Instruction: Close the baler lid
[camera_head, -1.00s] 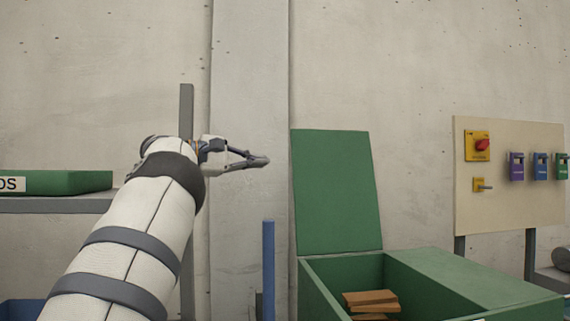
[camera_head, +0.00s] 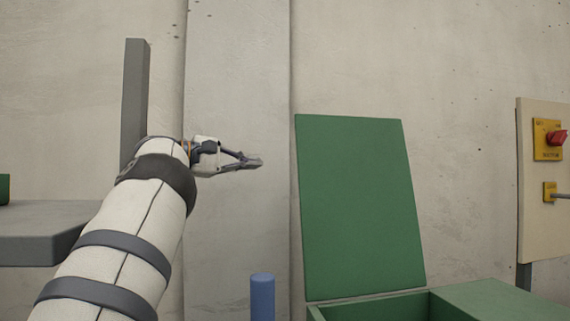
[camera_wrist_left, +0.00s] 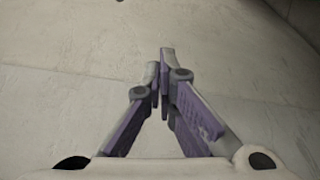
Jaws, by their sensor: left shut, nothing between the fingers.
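The green baler lid (camera_head: 360,210) stands open, nearly upright and leaning back a little, at the rear edge of the green baler box (camera_head: 490,300) in the head view. The front and inside bottom of the box are cut off by the frame. My left gripper (camera_head: 258,163) is shut and empty, left of the lid with a gap between them, level with the lid's upper half. In the left wrist view my left gripper (camera_wrist_left: 163,65) has its fingers together, with only pale wall behind them. My right gripper is not in view.
A blue post (camera_head: 262,295) rises below my left gripper, left of the lid. A grey shelf (camera_head: 40,235) with an upright stands at left. A panel with a red switch (camera_head: 556,138) stands at right. Pale wall lies behind.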

